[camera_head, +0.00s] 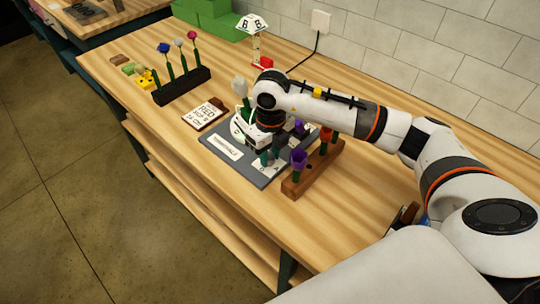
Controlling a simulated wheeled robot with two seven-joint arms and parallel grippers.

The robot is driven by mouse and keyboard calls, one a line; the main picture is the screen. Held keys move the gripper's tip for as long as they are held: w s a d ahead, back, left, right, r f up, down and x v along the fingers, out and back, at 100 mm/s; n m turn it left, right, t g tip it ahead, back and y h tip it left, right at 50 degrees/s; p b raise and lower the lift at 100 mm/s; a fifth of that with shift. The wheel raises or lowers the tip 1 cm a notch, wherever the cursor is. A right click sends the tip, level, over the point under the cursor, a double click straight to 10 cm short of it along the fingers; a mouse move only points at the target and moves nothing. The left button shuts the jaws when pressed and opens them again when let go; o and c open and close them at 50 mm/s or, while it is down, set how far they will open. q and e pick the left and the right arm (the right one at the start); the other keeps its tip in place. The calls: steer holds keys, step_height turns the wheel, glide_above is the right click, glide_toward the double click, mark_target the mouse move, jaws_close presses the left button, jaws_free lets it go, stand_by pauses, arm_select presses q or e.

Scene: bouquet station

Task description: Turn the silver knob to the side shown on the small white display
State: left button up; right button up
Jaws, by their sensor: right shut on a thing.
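The small white display (252,23) stands on a clear post at the back of the bench and shows the letter B on its visible faces. A dark grey board (214,136) lies mid-bench, with a white label and a white plate (270,169) marked with an A near its front right corner. My right gripper (269,152) points down over this plate, with its fingers low and shut. The silver knob is hidden by the gripper and cannot be made out separately. My left gripper is not in view.
A wooden flower holder (300,187) with purple and orange flowers stands right beside the board. A black rack (181,87) of flowers stands farther left, and green blocks (212,20) sit behind. The bench's front left is clear.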

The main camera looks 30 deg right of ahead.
steer(key=m+b, duration=0.1)
steer(key=m, duration=0.2)
steer(key=shift+w+r+m, duration=0.1)
steer(key=shift+m, duration=0.3)
steer(key=m, duration=0.3)
steer(key=shift+m+b, duration=0.3)
steer(key=shift+b, duration=0.05)
steer(key=m, duration=0.3)
steer(key=shift+r+m+t, duration=0.1)
steer(key=shift+m+t, duration=0.2)
steer(key=shift+m, duration=0.1)
steer(key=shift+w+m, duration=0.1)
steer(key=shift+m, duration=1.7)
steer(key=o, duration=0.9)
steer(key=shift+o, duration=0.3)
steer(key=shift+a, duration=0.1)
